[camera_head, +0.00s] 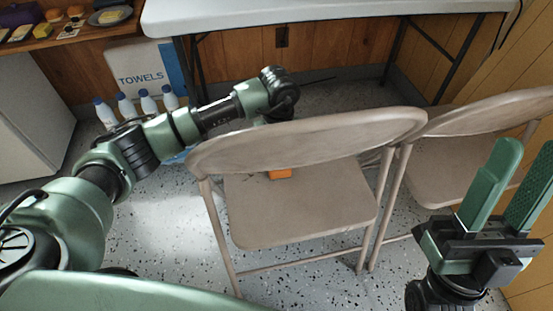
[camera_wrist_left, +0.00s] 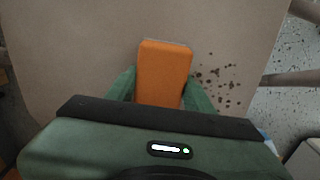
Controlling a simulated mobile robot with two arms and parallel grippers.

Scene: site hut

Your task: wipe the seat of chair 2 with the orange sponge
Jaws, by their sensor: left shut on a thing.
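The orange sponge (camera_wrist_left: 164,70) is held between the fingers of my left gripper (camera_wrist_left: 160,92), which is shut on it. In the head view the sponge (camera_head: 280,174) shows at the rear of a beige folding chair's seat (camera_head: 295,212); the gripper itself is hidden behind the backrest (camera_head: 305,139). In the left wrist view the sponge is over the seat (camera_wrist_left: 85,50), with dark brown spots (camera_wrist_left: 222,80) just right of it. I cannot tell whether it touches the seat. My right gripper (camera_head: 508,180) is open and empty at the right. No chair number is readable.
A second beige folding chair (camera_head: 450,160) stands close on the right. A white table (camera_head: 330,12) is behind. A towels box (camera_head: 145,75) and several white bottles with blue caps (camera_head: 148,102) stand at the left. A wooden shelf (camera_head: 70,38) holds small items.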

